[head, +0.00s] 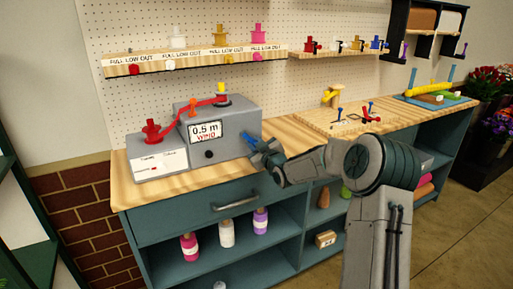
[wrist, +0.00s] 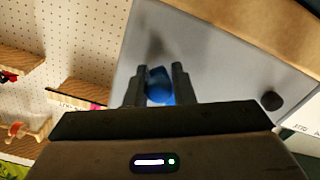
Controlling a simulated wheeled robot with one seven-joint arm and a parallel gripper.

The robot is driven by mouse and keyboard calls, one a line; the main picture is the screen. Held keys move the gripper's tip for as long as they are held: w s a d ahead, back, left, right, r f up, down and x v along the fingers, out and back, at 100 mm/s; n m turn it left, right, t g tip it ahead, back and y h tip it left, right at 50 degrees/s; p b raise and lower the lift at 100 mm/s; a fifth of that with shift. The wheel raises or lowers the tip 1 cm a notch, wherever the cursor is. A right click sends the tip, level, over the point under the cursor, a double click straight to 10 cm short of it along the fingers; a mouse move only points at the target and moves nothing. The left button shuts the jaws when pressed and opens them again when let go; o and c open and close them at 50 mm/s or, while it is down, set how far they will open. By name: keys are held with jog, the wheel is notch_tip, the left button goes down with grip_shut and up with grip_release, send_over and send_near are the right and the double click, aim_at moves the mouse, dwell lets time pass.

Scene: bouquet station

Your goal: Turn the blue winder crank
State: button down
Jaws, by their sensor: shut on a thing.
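The blue winder crank (head: 253,141) sticks out from the right side of the grey winder box (head: 243,114) on the wooden bench. My gripper (head: 262,148) is at that side of the box, with its fingers at the crank. In the wrist view a rounded blue part of the crank (wrist: 159,86) sits between the two dark fingers of my gripper (wrist: 159,84), which are shut on it. The rest of the crank is hidden by the fingers and palm. The box front has a label reading "0.5 m".
A lower grey box with a red spool (head: 152,132) stands left of the winder, and a red ribbon runs between them. A shelf (head: 190,61) with spools hangs above. A wooden board (head: 345,120) with small tools lies to the right on the bench.

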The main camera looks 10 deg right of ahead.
aim_at(238, 144)
jog(key=m+b, duration=0.1)
jog(key=m, duration=0.1)
jog(key=a+m+b, duration=0.1)
jog(key=shift+s+f+m, duration=0.15)
jog(key=shift+f+m, duration=0.25)
jog(key=m, duration=0.1)
jog(key=a+m, duration=0.1)
jog(key=shift+s+f+m+b, duration=0.15)
jog(key=shift+m+b, duration=0.15)
jog(key=shift+b, duration=0.1)
jog(key=m, duration=0.2)
jog(key=a+m, duration=0.1)
jog(key=shift+s+a+m+b, duration=0.1)
jog(key=shift+s+m+b, duration=0.2)
jog(key=shift+b, duration=0.1)
jog(key=shift+s+a+r+m, duration=0.1)
jog(key=shift+a+m, duration=0.25)
jog(key=shift+m, duration=0.6)
jog(key=shift+s+a+r+m, duration=0.1)
jog(key=shift+a+m, duration=0.25)
jog(key=shift+m, duration=0.6)
jog(key=c, duration=1.3)
grip_release()
jog(key=shift+d, duration=0.1)
jog(key=shift+o, duration=0.2)
